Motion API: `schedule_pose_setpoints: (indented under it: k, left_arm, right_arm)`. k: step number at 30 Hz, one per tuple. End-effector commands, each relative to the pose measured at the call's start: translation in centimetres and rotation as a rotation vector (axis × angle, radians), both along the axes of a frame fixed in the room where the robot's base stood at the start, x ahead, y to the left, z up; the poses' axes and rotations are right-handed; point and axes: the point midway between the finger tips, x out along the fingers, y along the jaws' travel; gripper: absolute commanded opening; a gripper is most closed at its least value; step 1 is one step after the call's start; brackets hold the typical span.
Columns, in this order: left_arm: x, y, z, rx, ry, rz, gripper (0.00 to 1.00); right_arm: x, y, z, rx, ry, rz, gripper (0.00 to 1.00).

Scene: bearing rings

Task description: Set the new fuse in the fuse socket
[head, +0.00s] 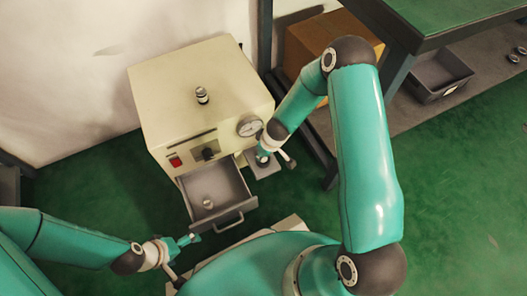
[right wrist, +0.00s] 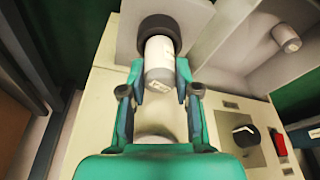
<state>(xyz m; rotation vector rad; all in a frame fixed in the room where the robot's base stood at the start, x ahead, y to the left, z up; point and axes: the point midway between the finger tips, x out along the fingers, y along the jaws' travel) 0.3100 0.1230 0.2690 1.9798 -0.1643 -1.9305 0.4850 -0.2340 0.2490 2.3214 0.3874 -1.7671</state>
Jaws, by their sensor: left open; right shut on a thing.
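In the right wrist view my right gripper (right wrist: 160,82) has its fingers on both sides of a pale cylindrical fuse (right wrist: 158,58) and is shut on it. The fuse's far end meets the dark round fuse socket (right wrist: 157,28) on a grey plate; I cannot tell how deep it sits. In the head view this gripper (head: 263,158) is beside the cream machine's front, over the small plate, and the fuse there is mostly hidden. My left gripper (head: 187,242) is open and empty, low in front of the drawer.
The cream machine (head: 165,100) has an open drawer (head: 232,190) with a small cylinder (head: 208,203) inside. Another small cylindrical part (head: 202,95) stands on top. A green-topped bench (head: 465,22) stands at right.

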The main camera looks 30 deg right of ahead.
Motion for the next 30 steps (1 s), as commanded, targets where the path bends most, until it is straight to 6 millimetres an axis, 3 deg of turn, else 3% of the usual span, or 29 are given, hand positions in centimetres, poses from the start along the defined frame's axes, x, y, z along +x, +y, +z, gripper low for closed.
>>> schedule_pose_setpoints:
  k: [30]
  left_arm:
    - [0.0, 0.0, 0.41, 0.0, 0.0, 0.0, 1.0]
  right_arm:
    - [-0.01, -0.1, -0.4, 0.0, 0.0, -0.002, 0.0]
